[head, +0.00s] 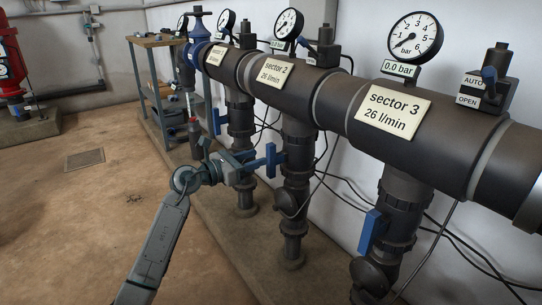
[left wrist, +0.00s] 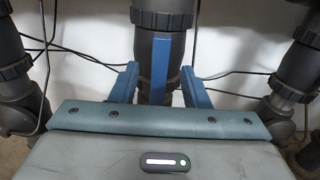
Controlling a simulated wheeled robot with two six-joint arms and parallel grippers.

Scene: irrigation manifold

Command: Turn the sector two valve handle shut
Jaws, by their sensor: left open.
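The sector 2 valve handle (head: 271,160) is a blue lever on the vertical pipe below the "sector 2" label (head: 275,72). It stands upright, in line with its pipe. In the left wrist view the blue handle (left wrist: 160,65) shows between the two blue fingers of my left gripper (left wrist: 160,88), with a gap on each side. In the head view my left gripper (head: 256,162) is just left of the handle, open, with its fingers pointing toward it. Whether a finger touches the handle cannot be told. My right gripper is not in view.
The sector 3 handle (head: 370,231) hangs upright on the nearer pipe, and another blue handle (head: 217,122) is on the sector 1 pipe. Dark cables (head: 330,180) run along the wall behind the pipes. A shelf (head: 150,80) stands at the back. The floor at left is largely clear.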

